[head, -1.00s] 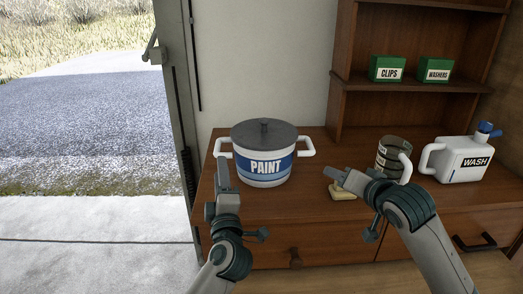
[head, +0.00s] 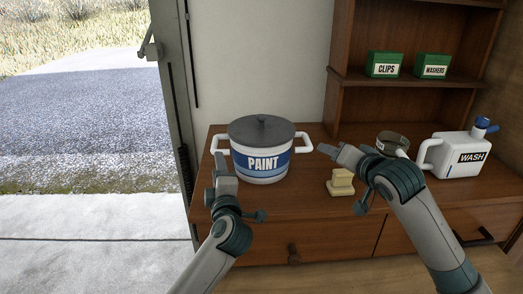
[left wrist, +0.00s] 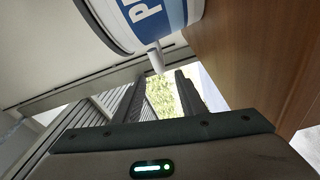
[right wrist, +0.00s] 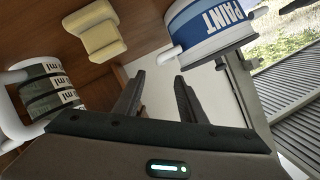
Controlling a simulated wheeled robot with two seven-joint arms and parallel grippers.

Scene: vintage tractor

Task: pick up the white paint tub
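The white paint tub (head: 262,165), with a blue PAINT band, grey lid and two white side handles, stands upright on the wooden cabinet top. My left gripper (head: 225,158) is open at the tub's left side, just in front of the left handle. In the left wrist view that handle (left wrist: 155,60) shows just beyond the gap between the fingers (left wrist: 158,85). My right gripper (head: 328,150) is to the right of the tub, near the right handle and apart from it. In the right wrist view its fingers (right wrist: 158,85) are open and empty, with the tub (right wrist: 205,30) beyond.
A yellow block-like object (head: 341,183) lies right of the tub. A mug with a white handle (head: 391,142) is partly hidden behind my right arm. A white WASH jug (head: 462,157) stands at the right. Green boxes (head: 385,65) sit on the shelf (head: 420,82).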

